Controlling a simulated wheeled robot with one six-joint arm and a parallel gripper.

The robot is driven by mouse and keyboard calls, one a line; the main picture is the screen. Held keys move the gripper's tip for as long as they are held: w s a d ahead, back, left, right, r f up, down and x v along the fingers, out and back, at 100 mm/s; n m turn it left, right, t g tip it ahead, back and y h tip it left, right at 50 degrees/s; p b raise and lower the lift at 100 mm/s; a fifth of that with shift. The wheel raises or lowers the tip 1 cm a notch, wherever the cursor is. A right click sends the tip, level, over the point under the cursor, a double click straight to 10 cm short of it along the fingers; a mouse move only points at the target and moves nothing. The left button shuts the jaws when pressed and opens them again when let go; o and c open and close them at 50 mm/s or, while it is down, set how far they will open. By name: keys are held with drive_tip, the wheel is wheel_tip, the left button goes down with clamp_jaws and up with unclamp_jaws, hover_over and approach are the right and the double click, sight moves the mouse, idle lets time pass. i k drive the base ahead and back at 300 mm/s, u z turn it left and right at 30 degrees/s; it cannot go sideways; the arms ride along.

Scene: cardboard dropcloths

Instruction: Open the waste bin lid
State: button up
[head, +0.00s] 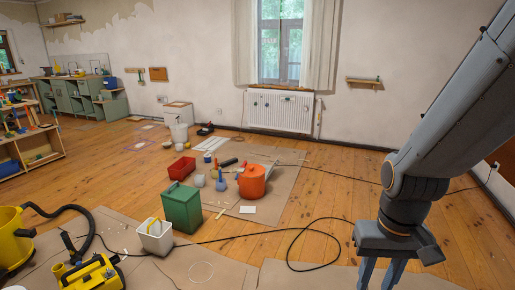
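A green box-shaped bin (182,210), which looks like the waste bin, stands upright on the brown floor sheet left of centre. Its top looks covered by a flat green lid (181,191), which appears shut. My gripper (381,278) hangs downward at the lower right, well to the right of the bin and apart from it. Its fingers are spread with a gap between them, and no object shows there. The fingertips are cut off by the bottom edge.
A white bucket (155,240) stands close in front of the green bin. A red crate (181,168) and an orange container (253,182) are behind it. A black cable (290,246) crosses the floor. Yellow equipment (92,275) sits lower left. Bare wooden floor (320,200) lies right of the sheet.

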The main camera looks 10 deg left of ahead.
sight(177, 192)
drive_tip(key=u, duration=0.1)
drive_tip(key=i, duration=1.8)
drive_tip(key=u, duration=0.65)
drive_tip(key=i, duration=2.15)
drive_tip(key=u, duration=0.6)
drive_tip(key=i, duration=0.7)
drive_tip(key=u, duration=0.1)
